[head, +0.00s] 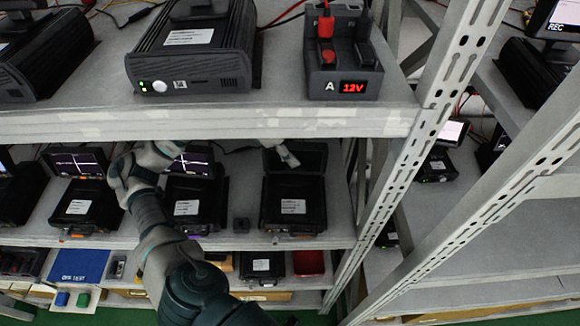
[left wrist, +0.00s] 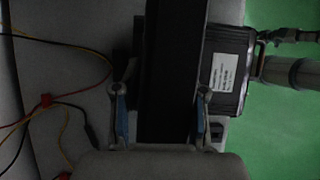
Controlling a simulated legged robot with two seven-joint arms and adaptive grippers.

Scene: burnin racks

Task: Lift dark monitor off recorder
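The dark monitor (head: 313,158) stands on the rear of the rightmost recorder (head: 277,203) on the middle shelf; its screen is black. My left gripper (head: 289,157) comes down at the monitor's top edge, one finger showing in front of the screen. In the left wrist view the monitor (left wrist: 172,60) is a black slab between the two blue-padded fingers of this gripper (left wrist: 160,113). A gap shows on the left finger's side; the right finger is close to the slab. The labelled recorder (left wrist: 222,75) lies beyond. My right gripper is not in view.
The upper shelf (head: 220,120) hides part of my left arm. Two recorders with lit monitors (head: 78,163) (head: 192,163) stand to the left. A rack post (head: 437,110) rises at right. Cables (left wrist: 65,105) lie behind the monitor.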

